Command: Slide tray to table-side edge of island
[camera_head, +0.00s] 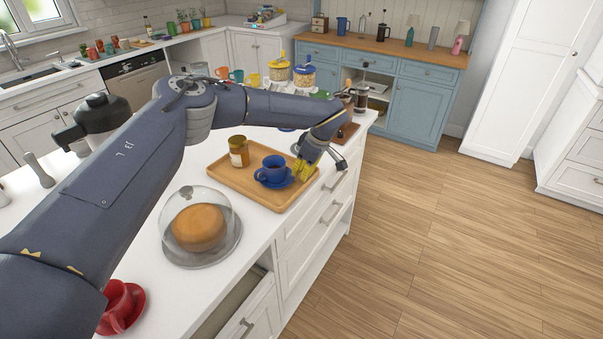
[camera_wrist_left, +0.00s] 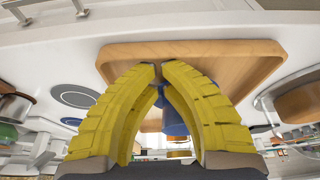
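The wooden tray (camera_head: 222,181) lies on the white island (camera_head: 262,225) near its right edge in the head view. A jar (camera_head: 238,152) with a brown lid and a blue cup (camera_head: 271,168) on a blue saucer (camera_head: 283,184) stand on it. My left gripper (camera_head: 303,173) has its yellow fingers at the tray's right side, close to the saucer. In the left wrist view, the fingertips (camera_wrist_left: 157,68) nearly meet in front of the tray (camera_wrist_left: 225,52), with blue crockery (camera_wrist_left: 172,122) behind. I cannot tell whether they touch the tray, and no held thing shows. My right gripper is out of view.
A glass-domed cake stand (camera_head: 200,252) stands close to the tray, with a red cup (camera_head: 113,303) lower left. A drawer (camera_head: 250,313) is open. The wooden floor (camera_head: 430,250) to the right is clear.

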